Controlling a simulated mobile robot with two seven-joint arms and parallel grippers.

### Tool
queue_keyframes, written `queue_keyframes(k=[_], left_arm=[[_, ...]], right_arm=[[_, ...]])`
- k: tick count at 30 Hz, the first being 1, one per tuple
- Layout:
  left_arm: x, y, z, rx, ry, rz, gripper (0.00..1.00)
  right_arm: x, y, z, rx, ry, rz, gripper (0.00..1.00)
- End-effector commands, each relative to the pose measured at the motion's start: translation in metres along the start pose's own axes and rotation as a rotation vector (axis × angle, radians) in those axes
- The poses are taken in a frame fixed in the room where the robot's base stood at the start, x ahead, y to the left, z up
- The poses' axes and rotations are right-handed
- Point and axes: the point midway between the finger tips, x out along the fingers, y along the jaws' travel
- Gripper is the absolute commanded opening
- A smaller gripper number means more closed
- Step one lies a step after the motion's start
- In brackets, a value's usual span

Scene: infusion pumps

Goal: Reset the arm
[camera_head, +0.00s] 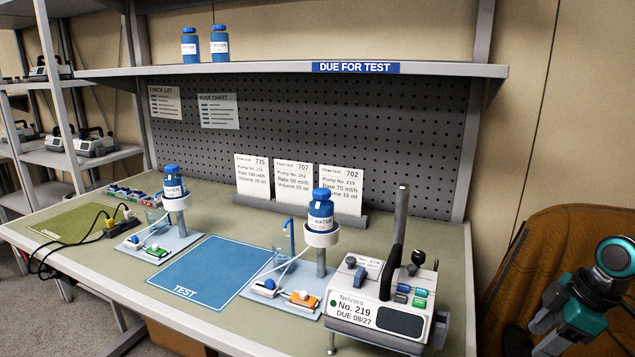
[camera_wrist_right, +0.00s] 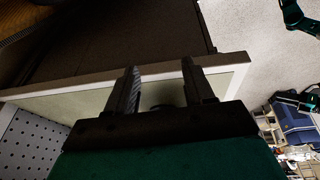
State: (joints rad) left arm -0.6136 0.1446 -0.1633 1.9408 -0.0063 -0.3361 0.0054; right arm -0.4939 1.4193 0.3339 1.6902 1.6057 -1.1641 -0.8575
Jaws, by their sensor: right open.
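My right arm (camera_head: 585,295), teal and black, is at the lower right of the head view, right of the bench and in front of a brown chair. In the right wrist view my right gripper (camera_wrist_right: 163,82) has its two dark fingers spread apart with nothing held between them. The bench edge (camera_wrist_right: 90,85) shows behind the fingers.
A brown chair (camera_head: 550,240) stands right of the bench.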

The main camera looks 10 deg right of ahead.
Motion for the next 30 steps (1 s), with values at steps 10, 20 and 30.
queue_keyframes(k=[10, 20, 30], left_arm=[[-0.002, 0.001, 0.004, -0.002, -0.008, 0.000, 0.43], [-0.003, 0.001, 0.007, -0.004, -0.014, 0.001, 0.43], [-0.003, 0.002, 0.007, -0.005, -0.014, 0.001, 0.43]], right_arm=[[0.160, -0.097, 0.047, 0.285, 0.079, 0.171, 0.53], [0.232, -0.215, -0.038, 0.465, 0.355, 0.293, 0.53], [0.224, -0.268, -0.127, 0.557, 0.594, 0.352, 0.53]])
